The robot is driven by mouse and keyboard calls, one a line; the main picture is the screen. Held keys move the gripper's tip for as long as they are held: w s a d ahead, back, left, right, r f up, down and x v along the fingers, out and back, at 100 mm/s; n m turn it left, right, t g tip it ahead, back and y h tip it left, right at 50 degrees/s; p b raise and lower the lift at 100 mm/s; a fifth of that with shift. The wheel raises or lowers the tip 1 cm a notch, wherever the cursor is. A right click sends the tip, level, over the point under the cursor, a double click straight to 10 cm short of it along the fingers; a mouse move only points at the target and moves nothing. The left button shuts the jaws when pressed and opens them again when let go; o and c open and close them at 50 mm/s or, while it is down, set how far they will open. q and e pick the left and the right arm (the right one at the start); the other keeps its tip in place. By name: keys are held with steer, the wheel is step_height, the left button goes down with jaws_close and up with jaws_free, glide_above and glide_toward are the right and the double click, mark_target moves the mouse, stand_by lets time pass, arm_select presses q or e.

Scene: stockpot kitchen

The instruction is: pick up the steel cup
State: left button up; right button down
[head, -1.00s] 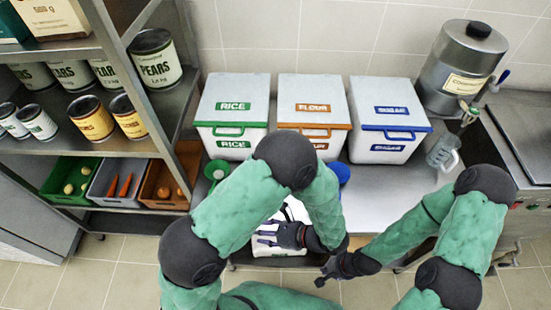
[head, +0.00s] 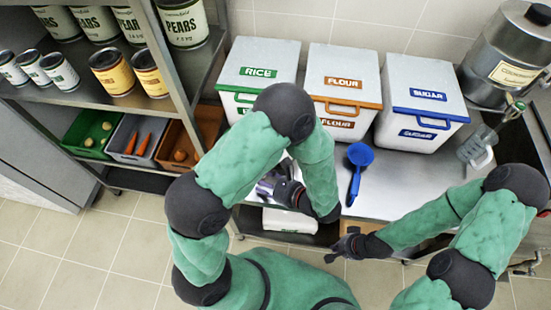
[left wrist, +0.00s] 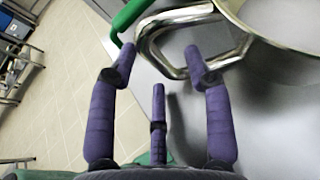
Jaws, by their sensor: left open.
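The steel cup shows in the left wrist view as a round steel rim and wall (left wrist: 285,30) at the top right, with a bent steel handle (left wrist: 222,15). In the head view the cup is hidden behind my left arm. My left gripper (left wrist: 160,65) is open, its purple fingers spread below the handle. The right finger's tip overlaps the handle's lower edge in the picture; I cannot tell if they touch. In the head view my left gripper (head: 274,186) is partly covered by my arm. My right gripper (head: 343,247) is dark and low, by the counter's front edge.
A green handle (left wrist: 128,17) lies left of the cup handle. A blue scoop (head: 359,168) lies on the counter (head: 400,180). Rice (head: 258,75), flour (head: 343,80) and sugar (head: 420,98) bins stand behind. A clear jug (head: 477,145) stands at right; a can shelf (head: 75,100) at left.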

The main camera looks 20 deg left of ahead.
arm_select(q)
steer(key=shift+x, duration=0.9)
steer(key=shift+r, duration=0.1)
jaws_close()
steer(key=shift+w, duration=0.1)
